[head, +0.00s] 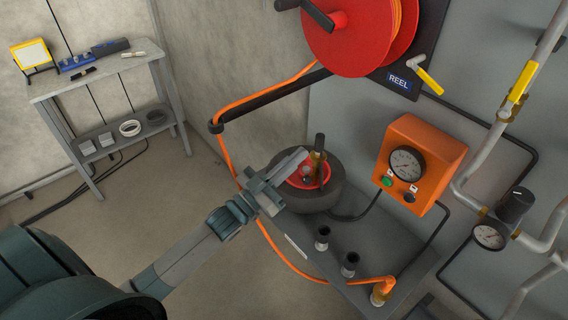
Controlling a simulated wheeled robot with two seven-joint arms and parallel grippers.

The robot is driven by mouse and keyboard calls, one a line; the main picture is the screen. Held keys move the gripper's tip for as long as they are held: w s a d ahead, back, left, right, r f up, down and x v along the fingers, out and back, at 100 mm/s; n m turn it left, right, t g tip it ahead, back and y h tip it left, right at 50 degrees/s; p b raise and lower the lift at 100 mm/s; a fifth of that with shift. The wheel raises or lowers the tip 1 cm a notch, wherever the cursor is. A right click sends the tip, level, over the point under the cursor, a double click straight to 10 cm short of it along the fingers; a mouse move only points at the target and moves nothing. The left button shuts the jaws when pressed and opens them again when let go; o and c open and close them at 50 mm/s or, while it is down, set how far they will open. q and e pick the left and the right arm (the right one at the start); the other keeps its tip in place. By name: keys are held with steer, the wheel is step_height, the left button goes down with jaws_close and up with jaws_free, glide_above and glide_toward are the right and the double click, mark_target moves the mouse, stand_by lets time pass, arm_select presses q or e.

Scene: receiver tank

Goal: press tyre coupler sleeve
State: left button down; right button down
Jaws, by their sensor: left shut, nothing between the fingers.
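The tyre (316,199) is a dark wheel with a red hub (324,174), lying flat on a grey shelf. A brass coupler with a dark top (319,147) stands upright at the hub. My left gripper (298,158) reaches in from the lower left with its fingers shut and empty. Its fingertips are over the near left side of the hub, close to the coupler. I cannot tell whether they touch it. The gripper hides part of the tyre's left side. My right gripper is not in view.
An orange gauge box (420,163) with a green button is right of the tyre. Black cups (349,264) stand on the shelf (384,240). An orange hose (262,228) runs left of the shelf from a red reel (350,30). Pipes line the right wall. A side table (96,75) stands far left.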

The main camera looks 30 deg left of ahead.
arm_select(q)
steer(key=x, duration=0.1)
steer(key=p+x, duration=0.1)
steer(key=x, duration=0.1)
steer(key=shift+w+r, duration=0.15)
steer(key=shift+r, duration=0.2)
step_height(320, 180, down, 3)
steer(key=shift+r+p, duration=0.1)
steer(key=shift+p, duration=0.35)
steer(key=shift+f, duration=0.95)
